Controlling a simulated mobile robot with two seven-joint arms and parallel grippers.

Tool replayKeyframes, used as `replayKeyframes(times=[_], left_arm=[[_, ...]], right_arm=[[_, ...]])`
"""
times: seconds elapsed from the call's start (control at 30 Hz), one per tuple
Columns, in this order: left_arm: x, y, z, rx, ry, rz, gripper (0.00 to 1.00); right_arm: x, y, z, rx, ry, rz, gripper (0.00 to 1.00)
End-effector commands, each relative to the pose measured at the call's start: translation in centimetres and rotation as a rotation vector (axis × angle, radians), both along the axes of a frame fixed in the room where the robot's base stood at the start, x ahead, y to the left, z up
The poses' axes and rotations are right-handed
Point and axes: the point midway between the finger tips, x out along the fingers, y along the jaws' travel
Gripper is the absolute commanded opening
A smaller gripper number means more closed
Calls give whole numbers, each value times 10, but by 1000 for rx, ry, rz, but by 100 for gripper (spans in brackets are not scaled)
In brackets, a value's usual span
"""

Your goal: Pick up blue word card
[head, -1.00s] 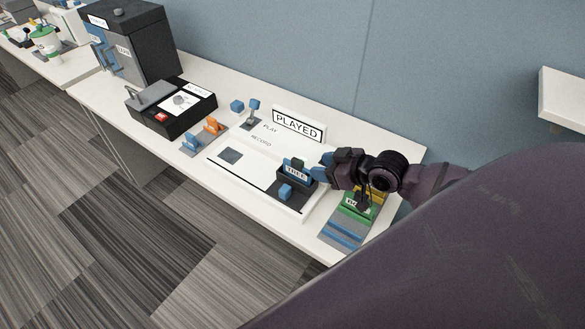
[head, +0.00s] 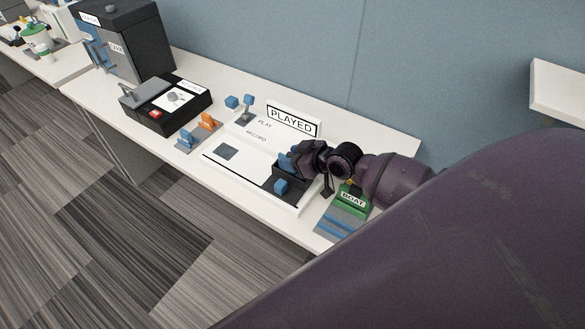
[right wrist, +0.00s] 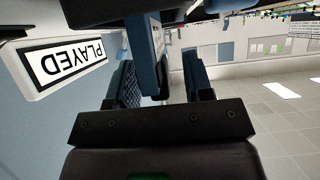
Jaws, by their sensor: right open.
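The blue word card (head: 285,161) stands in the dark slot of the white "PLAY / RECORD" board (head: 232,172); my right gripper hides most of it in the head view. In the right wrist view the card (right wrist: 146,45) shows as a blue upright edge in the gap between the two fingers. My right gripper (right wrist: 160,82) is open, with its blue-padded fingers on either side of the card; I cannot tell whether either finger touches it. My left gripper is not in view.
A green "BOAT" card (head: 353,200) stands in a rack near the table's right end. The "PLAYED" sign (head: 291,122) rises behind. A black box with a red button (head: 165,105) stands to the left.

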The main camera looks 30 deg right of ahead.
Motion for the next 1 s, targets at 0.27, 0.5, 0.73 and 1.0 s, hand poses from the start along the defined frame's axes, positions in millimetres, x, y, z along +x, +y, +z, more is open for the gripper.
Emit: replayKeyframes(times=[0.27,0.5,0.73,1.0], left_arm=[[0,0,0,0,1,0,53],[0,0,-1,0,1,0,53],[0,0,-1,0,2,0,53],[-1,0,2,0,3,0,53]], right_arm=[[0,0,0,0,0,0,25],[0,0,0,0,0,0,0],[0,0,2,0,-1,0,0],[0,0,34,-2,-5,2,0]])
